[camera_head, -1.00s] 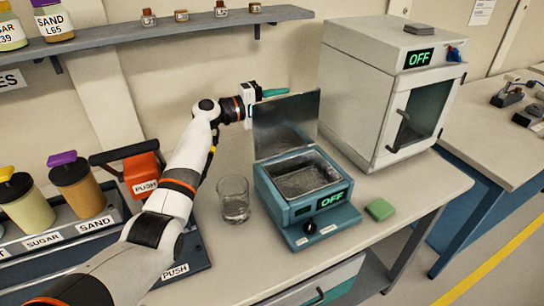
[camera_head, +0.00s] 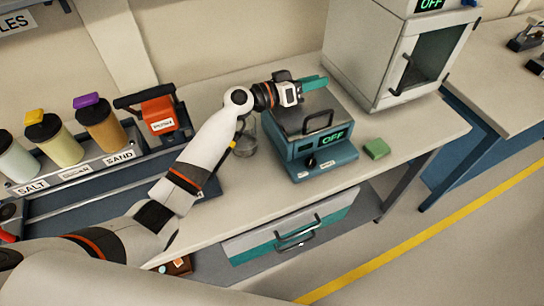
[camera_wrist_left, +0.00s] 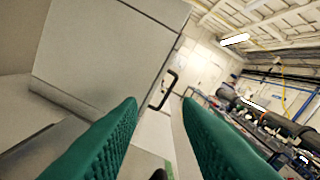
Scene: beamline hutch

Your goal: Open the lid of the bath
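The bath (camera_head: 322,160) is a blue box on the bench with a green "OFF" display. Its grey metal lid (camera_head: 292,114) lies down over the basin, with a dark handle (camera_head: 318,121) at its front edge. The basin's inside is hidden. My left gripper (camera_head: 314,83) is just above the lid's rear part in the head view; I cannot tell whether it touches the lid. In the left wrist view its green fingers (camera_wrist_left: 160,102) are apart with nothing between them. The lid does not show clearly there. My right gripper is not in view.
A glass beaker (camera_head: 246,138) stands left of the bath, partly behind my left arm. A green block (camera_head: 376,148) lies to the right. A white oven (camera_head: 365,55) stands behind right. A rack with labelled jars (camera_head: 100,125) is on the left.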

